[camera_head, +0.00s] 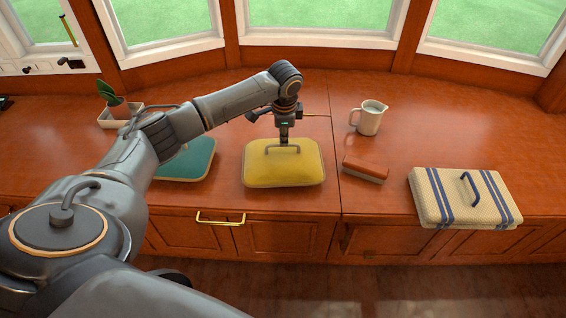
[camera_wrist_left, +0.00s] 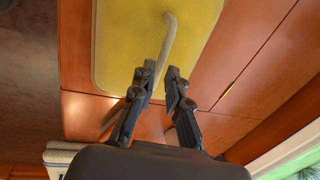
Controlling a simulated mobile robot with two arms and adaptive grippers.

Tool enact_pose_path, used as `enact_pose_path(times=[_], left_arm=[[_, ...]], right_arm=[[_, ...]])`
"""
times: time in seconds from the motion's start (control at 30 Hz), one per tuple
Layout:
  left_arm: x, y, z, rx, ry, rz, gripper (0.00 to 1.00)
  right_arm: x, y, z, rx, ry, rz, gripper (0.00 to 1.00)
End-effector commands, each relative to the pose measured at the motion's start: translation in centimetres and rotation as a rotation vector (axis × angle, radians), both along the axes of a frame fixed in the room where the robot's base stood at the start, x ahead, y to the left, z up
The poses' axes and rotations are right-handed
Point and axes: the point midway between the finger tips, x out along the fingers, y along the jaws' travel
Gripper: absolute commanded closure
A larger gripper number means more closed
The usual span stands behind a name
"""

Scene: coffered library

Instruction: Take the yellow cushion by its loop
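The yellow cushion (camera_head: 262,172) lies flat on the wooden counter, left of the centre seam in the head view. Its grey loop (camera_head: 270,149) stands up from its top. My left gripper (camera_head: 284,138) points straight down over the loop. In the left wrist view the cushion (camera_wrist_left: 125,50) fills the upper middle, and the loop (camera_wrist_left: 170,30) runs down between the two fingertips of my left gripper (camera_wrist_left: 161,72). The fingers are close together on the loop's bar; the exact contact is partly hidden. My right gripper is not in view.
A teal cushion (camera_head: 196,163) lies to the left, partly behind my arm. A red-brown brush-like block (camera_head: 365,169) and a cream jug (camera_head: 369,118) stand to the right. A striped cushion (camera_head: 440,200) with a loop lies farther right.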

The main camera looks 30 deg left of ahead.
Motion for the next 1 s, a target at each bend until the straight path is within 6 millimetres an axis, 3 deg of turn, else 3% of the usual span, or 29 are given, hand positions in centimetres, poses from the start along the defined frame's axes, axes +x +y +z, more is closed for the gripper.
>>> enact_pose_path(times=[0.4,1.0], left_arm=[[0.7,0.8,-4.7,0.001,0.002,0.000,0.85],[0.7,0.8,-4.8,0.001,0.001,-0.001,0.85]], right_arm=[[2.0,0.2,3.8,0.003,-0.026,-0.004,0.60],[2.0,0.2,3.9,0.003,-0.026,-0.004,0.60]])
